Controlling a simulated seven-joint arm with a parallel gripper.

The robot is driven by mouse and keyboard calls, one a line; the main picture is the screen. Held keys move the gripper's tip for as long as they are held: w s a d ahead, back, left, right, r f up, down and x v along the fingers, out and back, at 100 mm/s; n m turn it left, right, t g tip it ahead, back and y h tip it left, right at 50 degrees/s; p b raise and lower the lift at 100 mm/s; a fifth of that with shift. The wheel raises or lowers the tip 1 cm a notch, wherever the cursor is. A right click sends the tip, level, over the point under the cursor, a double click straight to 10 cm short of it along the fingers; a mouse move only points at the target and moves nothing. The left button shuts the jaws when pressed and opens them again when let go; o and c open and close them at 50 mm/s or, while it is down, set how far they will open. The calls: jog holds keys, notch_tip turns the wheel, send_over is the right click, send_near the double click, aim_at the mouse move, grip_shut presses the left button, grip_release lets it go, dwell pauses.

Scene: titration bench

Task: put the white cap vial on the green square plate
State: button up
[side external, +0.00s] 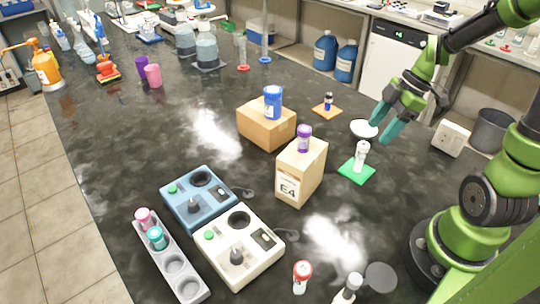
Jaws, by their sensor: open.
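A small white vial with a white cap (361,157) stands upright on the green square plate (356,172), right of the middle of the side external view. My gripper (380,131) is open, with its two teal fingers apart and nothing visible between them. It is above and to the right of the vial in the picture, apart from it. A second white-capped bottle (348,288) is at the bottom edge, partly cut off by the frame.
A box marked E4 (302,172) with a purple-capped vial stands left of the green plate. A cardboard box (266,124) bears a blue-capped bottle. A white round dish (363,129) and an orange plate (327,111) lie behind. A red-capped vial (302,277) stands in front.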

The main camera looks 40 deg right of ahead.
jog(key=s+a+r+m+t+h, duration=0.1)
jog(key=s+a+r+m+t, duration=0.2)
jog(key=a+r+m, duration=0.9)
jog(key=a+m+t, duration=0.1)
jog(key=a+m, duration=0.1)
jog(key=m, duration=0.1)
jog(key=shift+s+a+t+h, duration=0.2)
jog(key=shift+t+h, duration=0.1)
jog(key=shift+h, duration=0.1)
